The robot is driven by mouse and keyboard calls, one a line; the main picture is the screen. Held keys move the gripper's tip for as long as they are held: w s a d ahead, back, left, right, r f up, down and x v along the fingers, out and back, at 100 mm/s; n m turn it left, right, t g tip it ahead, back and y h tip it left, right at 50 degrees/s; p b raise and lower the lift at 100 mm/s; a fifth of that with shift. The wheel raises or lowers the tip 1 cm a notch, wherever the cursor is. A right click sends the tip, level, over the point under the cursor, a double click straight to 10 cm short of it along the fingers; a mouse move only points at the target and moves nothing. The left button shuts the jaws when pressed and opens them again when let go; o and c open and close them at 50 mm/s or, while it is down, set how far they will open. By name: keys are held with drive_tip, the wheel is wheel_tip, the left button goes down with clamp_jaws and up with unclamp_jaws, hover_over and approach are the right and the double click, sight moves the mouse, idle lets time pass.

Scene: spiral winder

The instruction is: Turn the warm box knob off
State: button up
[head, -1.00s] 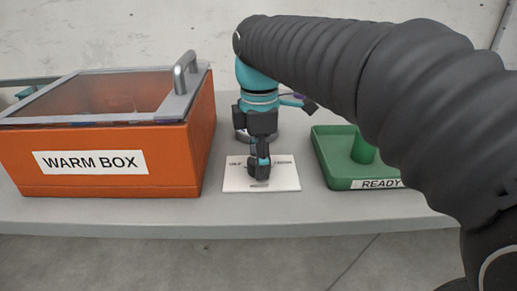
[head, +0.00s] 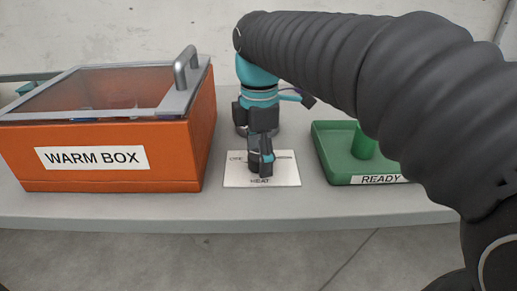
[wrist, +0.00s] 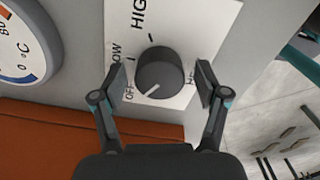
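The warm box knob (wrist: 165,65) is a round dark grey dial on a white plate marked OFF, LOW, HIGH and HEAT. Its white pointer line points to the lower left in the wrist view, toward the OFF label. My gripper (wrist: 158,76) has one finger on each side of the knob, with gaps showing on both sides, so it is open around it. In the head view my gripper (head: 261,164) is over the white plate (head: 286,172) and hides the knob. The orange warm box (head: 110,178) stands left of the plate, its clear lid down.
A green tray (head: 336,170) labelled READY, with a green post, stands to the right of the plate. A round temperature gauge (wrist: 22,45) is beside the plate in the wrist view. The grey table's front edge (head: 230,222) is clear.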

wheel_tip(320, 180, up, 12)
idle(0.7)
